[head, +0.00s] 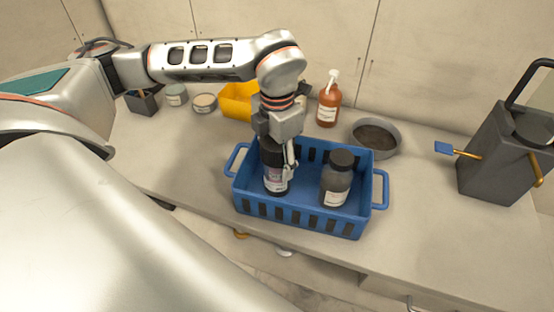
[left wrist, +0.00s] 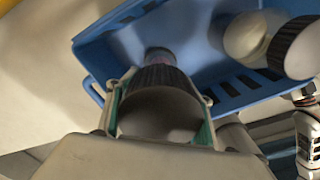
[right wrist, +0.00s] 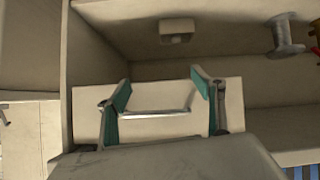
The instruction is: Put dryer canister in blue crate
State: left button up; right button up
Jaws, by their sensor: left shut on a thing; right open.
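My left gripper (head: 281,148) is shut on a dark canister (head: 275,181) with a black lid and pale label, probably the dryer canister. It holds the canister upright inside the left part of the blue crate (head: 300,216). Whether its base touches the crate floor is unclear. The left wrist view shows the lid (left wrist: 160,88) between the fingers, with the blue crate (left wrist: 95,50) around and below. A second dark, black-lidded bottle (head: 337,181) stands in the crate's right part. My right gripper (right wrist: 160,82) is open and empty, away from the crate and outside the head view.
Behind the crate are a yellow bin (head: 236,101), an orange pump bottle (head: 328,104) and a round grey pan (head: 376,138). A grey can (head: 497,158) stands at right. In the right wrist view, a metal handle (right wrist: 155,114) shows between the open fingers.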

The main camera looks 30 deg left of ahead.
pick_arm(q)
jog(key=shift+f, duration=0.15)
jog(key=o, duration=1.4)
jog(key=shift+c, duration=0.2)
notch_tip(320, 180, up, 12)
jog(key=shift+r+b, duration=0.1)
jog(key=shift+b, duration=0.2)
jog(key=shift+r, duration=0.1)
